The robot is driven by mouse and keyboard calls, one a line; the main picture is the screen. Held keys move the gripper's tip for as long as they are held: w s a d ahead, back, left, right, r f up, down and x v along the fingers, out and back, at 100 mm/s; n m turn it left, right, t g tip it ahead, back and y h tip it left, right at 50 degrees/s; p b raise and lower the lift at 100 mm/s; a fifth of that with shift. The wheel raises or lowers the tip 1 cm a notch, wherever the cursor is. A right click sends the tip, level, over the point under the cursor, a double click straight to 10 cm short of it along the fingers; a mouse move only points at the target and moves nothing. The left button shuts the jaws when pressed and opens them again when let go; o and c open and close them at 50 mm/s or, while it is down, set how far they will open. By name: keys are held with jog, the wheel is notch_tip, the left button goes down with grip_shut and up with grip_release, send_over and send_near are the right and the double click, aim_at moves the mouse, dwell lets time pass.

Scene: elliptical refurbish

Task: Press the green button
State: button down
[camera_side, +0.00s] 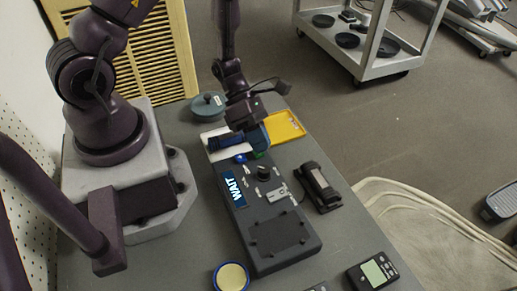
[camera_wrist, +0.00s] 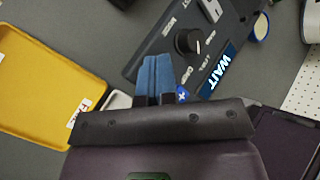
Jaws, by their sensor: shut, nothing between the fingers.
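The green button (camera_side: 258,155) shows as a small green patch at the far end of the dark console (camera_side: 283,236), in the side view. My gripper (camera_side: 258,146) is shut and empty, pointing down right over that patch and partly covering it. I cannot tell whether the fingertips touch the button. In the wrist view the blue fingers of my gripper (camera_wrist: 155,72) are together in front of the console's end, and the green button is hidden. A blue button (camera_side: 240,158) sits beside the green one; it also shows in the wrist view (camera_wrist: 182,95).
The console has a "WAIT" display (camera_side: 235,189) and a black knob (camera_side: 264,172). A yellow tray (camera_side: 290,125) lies beyond it, and a dark device (camera_side: 319,187) stands to its right. A round yellow-topped tin (camera_side: 231,277) and a meter (camera_side: 373,272) are at the near side.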

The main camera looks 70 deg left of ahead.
jog(key=shift+r, duration=0.9)
jog(key=shift+r, duration=2.5)
